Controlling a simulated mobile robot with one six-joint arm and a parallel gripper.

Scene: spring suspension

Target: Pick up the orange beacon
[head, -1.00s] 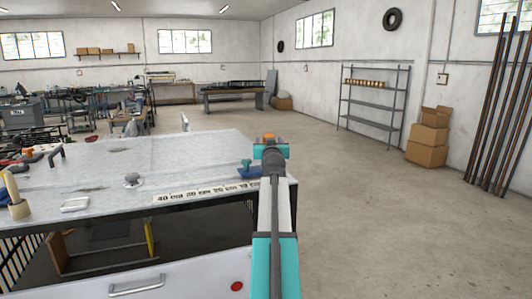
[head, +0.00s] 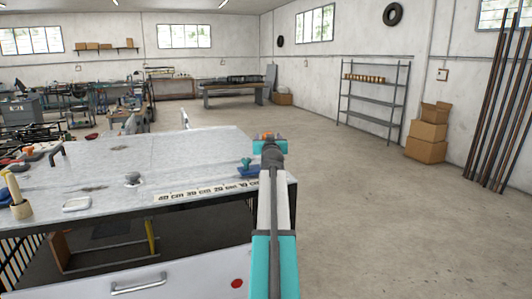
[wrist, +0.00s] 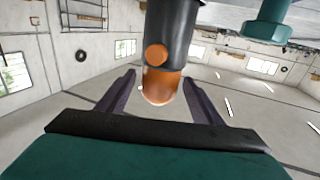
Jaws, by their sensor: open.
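The orange beacon (wrist: 163,84) has a dark cylindrical body and an orange rounded end with a round orange knob on its side. In the wrist view, which is upside down, its orange end shows between the two fingers of my gripper (wrist: 158,88). The fingers are spread, with a gap visible on each side of the beacon. I cannot tell how deep it sits between them. In the head view a small orange patch of the beacon (head: 267,136) shows above my wrist, and my arm hides the rest.
A grey workbench (head: 170,150) lies left of my arm. A teal knobbed piece on a blue base (head: 247,168) stands near its right edge, close to my wrist. The floor (head: 360,220) to the right is clear.

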